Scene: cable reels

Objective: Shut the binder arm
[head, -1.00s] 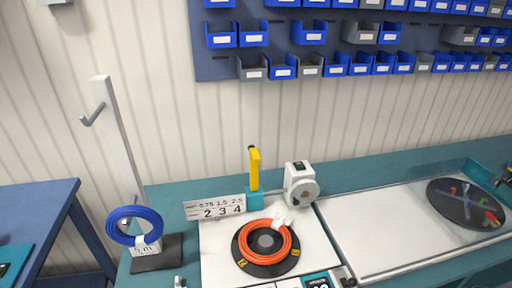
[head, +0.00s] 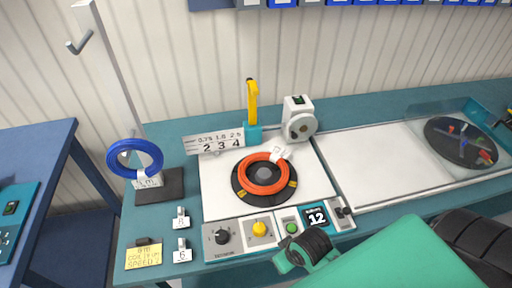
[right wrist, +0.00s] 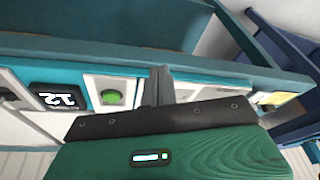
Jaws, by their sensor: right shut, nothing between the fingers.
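The binder arm is a yellow lever (head: 251,103) with a dark tip. It stands upright on a teal block (head: 252,133) at the back of the bench station, apart from my gripper. An orange cable coil (head: 263,174) lies on the black turntable (head: 241,192) in front of it, with a white tag on its back edge. My right arm enters the head view from the lower right. In the right wrist view my right gripper (right wrist: 160,84) is shut and empty at the front control panel, near the green button (right wrist: 110,97). My left gripper is out of view.
A white motor-like unit (head: 298,120) stands right of the lever, and a number plate (head: 214,142) left of it. A blue coil (head: 134,158) is at the left stand. The panel has a black knob (head: 222,236), yellow knob (head: 259,228) and "12" display (head: 316,217).

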